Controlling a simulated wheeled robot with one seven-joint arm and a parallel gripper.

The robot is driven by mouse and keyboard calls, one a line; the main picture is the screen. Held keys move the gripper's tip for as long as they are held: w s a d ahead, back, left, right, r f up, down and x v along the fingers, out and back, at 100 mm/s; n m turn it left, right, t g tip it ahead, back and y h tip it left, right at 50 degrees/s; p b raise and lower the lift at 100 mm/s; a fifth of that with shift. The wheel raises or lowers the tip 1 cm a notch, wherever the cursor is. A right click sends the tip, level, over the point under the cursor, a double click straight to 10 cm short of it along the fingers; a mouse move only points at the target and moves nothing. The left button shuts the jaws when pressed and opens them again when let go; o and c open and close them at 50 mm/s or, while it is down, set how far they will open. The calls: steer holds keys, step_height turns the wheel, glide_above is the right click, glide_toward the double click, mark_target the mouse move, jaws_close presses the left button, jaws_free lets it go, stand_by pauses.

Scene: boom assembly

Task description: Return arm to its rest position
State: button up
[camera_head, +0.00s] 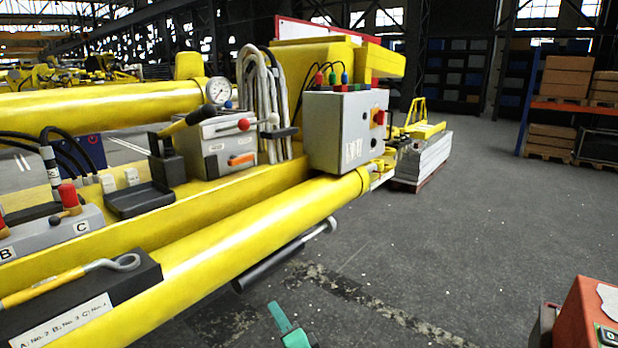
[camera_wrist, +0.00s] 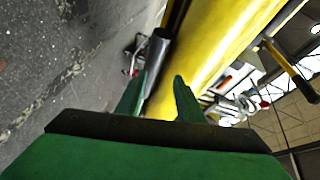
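My gripper (camera_wrist: 160,76) shows in the wrist view with two green fingers apart. The rest of my arm is out of that view. The long yellow boom tube (camera_head: 230,225) runs diagonally from lower left to the middle. In the wrist view the yellow tube (camera_wrist: 215,55) lies beyond the fingers; I cannot tell the exact distance.
A dark cylinder with a rod (camera_head: 285,260) hangs under the boom. A grey control box (camera_head: 345,130), a toolbox-like unit (camera_head: 222,145) and a gauge (camera_head: 218,90) sit on it. A red-orange box (camera_head: 585,315) stands at lower right. Open grey floor (camera_head: 470,230) lies right.

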steer(key=s+d+f+n+h, duration=0.1)
steer(key=s+d+f+h, duration=0.25)
steer(key=s+f, duration=0.7)
steer(key=s+d+f+n+h, duration=0.2)
steer(key=s+d+f+h, duration=0.15)
steer(key=s+f, duration=0.65)
steer(key=s+r+n, duration=0.2)
steer(key=s+n, duration=0.1)
steer(key=s, duration=1.1)
steer(key=s+r+n, duration=0.3)
steer(key=s+n, duration=0.1)
steer(key=s, duration=1)
steer(key=shift+s+d+r+t+h, duration=0.2)
steer(key=shift+s+t+h, duration=0.05)
steer(key=shift+t+h, duration=0.05)
